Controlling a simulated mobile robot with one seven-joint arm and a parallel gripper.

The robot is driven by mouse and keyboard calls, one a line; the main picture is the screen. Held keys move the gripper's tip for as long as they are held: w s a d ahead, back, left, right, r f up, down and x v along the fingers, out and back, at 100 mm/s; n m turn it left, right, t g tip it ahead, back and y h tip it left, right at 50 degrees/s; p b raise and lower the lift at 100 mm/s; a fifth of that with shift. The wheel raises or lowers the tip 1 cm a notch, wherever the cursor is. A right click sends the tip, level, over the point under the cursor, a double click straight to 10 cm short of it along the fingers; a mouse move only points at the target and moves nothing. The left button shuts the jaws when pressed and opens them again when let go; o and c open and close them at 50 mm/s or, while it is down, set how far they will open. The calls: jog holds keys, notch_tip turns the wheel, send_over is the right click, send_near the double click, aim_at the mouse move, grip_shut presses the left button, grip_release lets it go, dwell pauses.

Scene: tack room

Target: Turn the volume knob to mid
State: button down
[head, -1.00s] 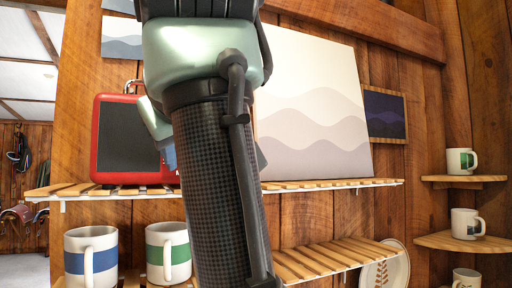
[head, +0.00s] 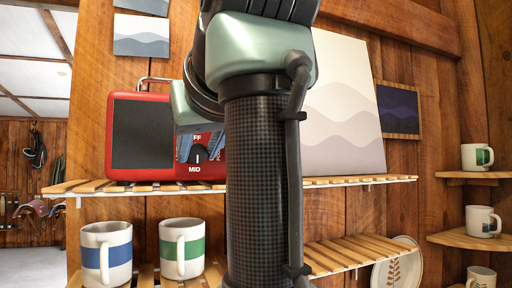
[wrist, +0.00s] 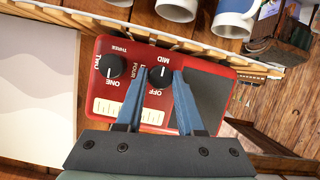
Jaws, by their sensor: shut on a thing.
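A red radio (head: 168,98) with a dark speaker panel (head: 140,136) stands on the upper slatted shelf. Its volume knob (head: 197,157), black with a white mark, sits between the OFF and MID labels. In the wrist view the radio (wrist: 215,66) appears upside down, and the volume knob (wrist: 162,78) is between my two blue fingers. My gripper (wrist: 160,73) is shut on this knob; its white mark appears to point at MID. A second black knob (wrist: 111,68), labelled ONE to FOUR, is left of the fingers in that view. My arm hides the radio's right side in the head view.
A wave-pattern canvas (head: 340,110) leans on the shelf (head: 400,179) right of my arm. Blue-banded (head: 106,258) and green-banded (head: 181,250) mugs stand on the lower shelf. More mugs stand on corner shelves at far right.

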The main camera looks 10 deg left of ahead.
jog(key=shift+f, duration=0.2)
jog(key=c, duration=0.5)
grip_release()
jog(key=shift+r, duration=0.1)
jog(key=b+v, duration=0.7)
jog(key=v, duration=0.6)
jog(key=shift+w, duration=0.1)
